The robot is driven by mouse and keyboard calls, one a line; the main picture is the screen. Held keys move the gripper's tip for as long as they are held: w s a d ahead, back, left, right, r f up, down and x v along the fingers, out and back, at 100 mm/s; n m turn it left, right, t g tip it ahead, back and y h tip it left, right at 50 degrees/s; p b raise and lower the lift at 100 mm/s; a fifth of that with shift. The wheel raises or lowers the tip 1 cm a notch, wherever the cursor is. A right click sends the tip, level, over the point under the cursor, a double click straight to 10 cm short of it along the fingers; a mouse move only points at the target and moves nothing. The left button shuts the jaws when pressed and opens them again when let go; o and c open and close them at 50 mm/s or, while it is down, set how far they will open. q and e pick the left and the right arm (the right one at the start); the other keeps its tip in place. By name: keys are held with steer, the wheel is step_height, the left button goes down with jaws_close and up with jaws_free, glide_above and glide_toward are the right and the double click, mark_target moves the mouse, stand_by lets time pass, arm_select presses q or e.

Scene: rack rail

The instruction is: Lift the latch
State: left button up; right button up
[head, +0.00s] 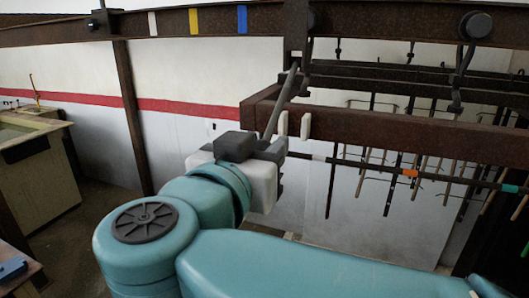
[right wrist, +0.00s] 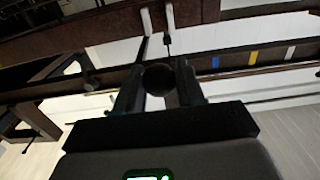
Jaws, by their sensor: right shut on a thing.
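The latch looks like a grey slanted bar (head: 283,100) that runs down from a bracket on the upper rail (head: 400,24), past the end of a rusty brown beam (head: 400,135). My right gripper (head: 273,150) is at the lower end of this bar, just below the beam's left end. In the right wrist view, a dark round knob (right wrist: 160,78) sits between the two fingers of my right gripper (right wrist: 158,88), which are shut on it. The knob's join to the bar is hidden in the head view. My left gripper is not in view.
Two pale pegs (head: 306,125) stand on the beam close to my right gripper. A thin rod with coloured bands (head: 390,171) runs right from beside it. Several dark hanging rods fill the right side. A bin-like box (head: 35,170) stands far left.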

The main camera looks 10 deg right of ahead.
steer(key=shift+r, duration=0.45)
steer(key=o, duration=0.9)
steer(key=shift+s+a, duration=0.1)
steer(key=shift+s, duration=0.1)
steer(key=shift+s+a, duration=0.1)
steer(key=shift+s, duration=0.1)
steer(key=shift+w+f, duration=0.1)
steer(key=shift+w, duration=0.05)
steer(key=shift+f, duration=0.1)
steer(key=v, duration=0.6)
steer(key=shift+s+a, duration=0.15)
steer(key=shift+s, duration=0.2)
steer(key=shift+f, duration=0.1)
